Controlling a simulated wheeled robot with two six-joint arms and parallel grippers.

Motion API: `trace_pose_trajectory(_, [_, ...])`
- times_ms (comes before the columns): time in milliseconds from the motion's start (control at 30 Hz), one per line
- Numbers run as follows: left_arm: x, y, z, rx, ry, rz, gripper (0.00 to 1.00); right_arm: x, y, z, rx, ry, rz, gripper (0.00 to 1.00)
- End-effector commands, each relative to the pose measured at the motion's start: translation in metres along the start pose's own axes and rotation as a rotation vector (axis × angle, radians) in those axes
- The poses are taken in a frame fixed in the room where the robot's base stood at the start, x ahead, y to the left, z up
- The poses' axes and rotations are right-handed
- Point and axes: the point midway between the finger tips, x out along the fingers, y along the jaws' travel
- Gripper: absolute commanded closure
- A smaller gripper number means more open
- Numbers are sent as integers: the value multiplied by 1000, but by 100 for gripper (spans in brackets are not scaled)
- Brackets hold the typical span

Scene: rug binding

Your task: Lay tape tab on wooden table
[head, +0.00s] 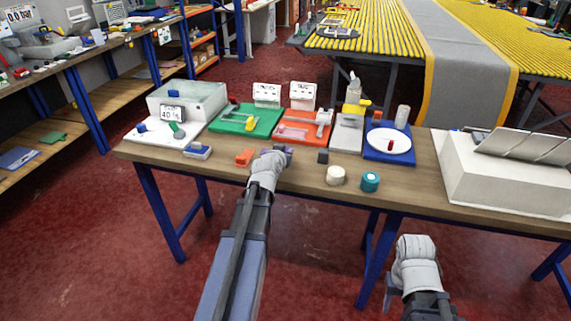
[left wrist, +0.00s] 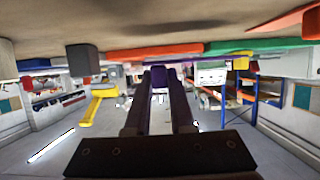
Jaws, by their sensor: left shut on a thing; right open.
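The wooden table (head: 222,167) stands ahead in the head view. My left gripper (head: 277,154) is low over its front part, between an orange block (head: 244,157) and a small dark block (head: 323,157). In the left wrist view, a small purple piece (left wrist: 158,78), which looks like the tape tab, is between its fingers. The gripper is shut on it. The arm hides most of the tab in the head view, and I cannot tell whether it touches the table. My right gripper (head: 393,300) is open and empty, in front of and below the table edge.
A white roll (head: 336,175) and a teal roll (head: 370,182) stand right of my left gripper. Behind are a green tray (head: 246,123), an orange tray (head: 297,132) and a blue tray (head: 389,152). A large white machine (head: 500,180) fills the right end.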

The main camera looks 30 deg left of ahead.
Motion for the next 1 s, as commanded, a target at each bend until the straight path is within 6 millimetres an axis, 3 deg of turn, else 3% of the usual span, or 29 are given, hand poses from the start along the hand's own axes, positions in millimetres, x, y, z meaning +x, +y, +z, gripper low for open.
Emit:
trace_pose_trajectory(300, [14,0,34,0,0,0,100,36,-4,-2,0,0,0,50])
trace_pose_trajectory(767, [16,0,38,0,0,0,100,40,-4,-2,0,0,0,50])
trace_pose_trajectory(800, [15,0,36,0,0,0,75,39,-4,-2,0,0,0,50])
trace_pose_trajectory(1000, [15,0,36,0,0,0,53,39,-4,-2,0,0,0,50])
